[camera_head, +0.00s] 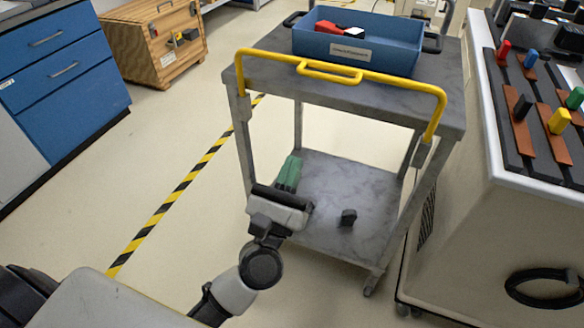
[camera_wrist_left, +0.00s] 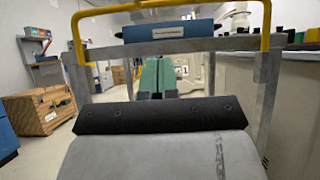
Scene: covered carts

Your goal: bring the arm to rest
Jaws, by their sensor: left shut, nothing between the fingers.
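My left arm reaches in from the bottom of the head view. Its left gripper (camera_head: 291,163) has green fingers that are together, with nothing between them. It is in front of the grey cart (camera_head: 455,85), below the top shelf and over the left part of the lower shelf in the picture. In the left wrist view the green fingers of the left gripper (camera_wrist_left: 158,75) point forward between the cart's posts, under the blue bin (camera_wrist_left: 168,31). I cannot tell how far the fingers are above the lower shelf. My right gripper is not in view.
A yellow handle (camera_head: 330,70) crosses the cart's near edge. A blue bin (camera_head: 390,58) with a red item stands on top. A small black object (camera_head: 348,217) sits on the lower shelf. A pale cabinet (camera_head: 480,230) stands close right.

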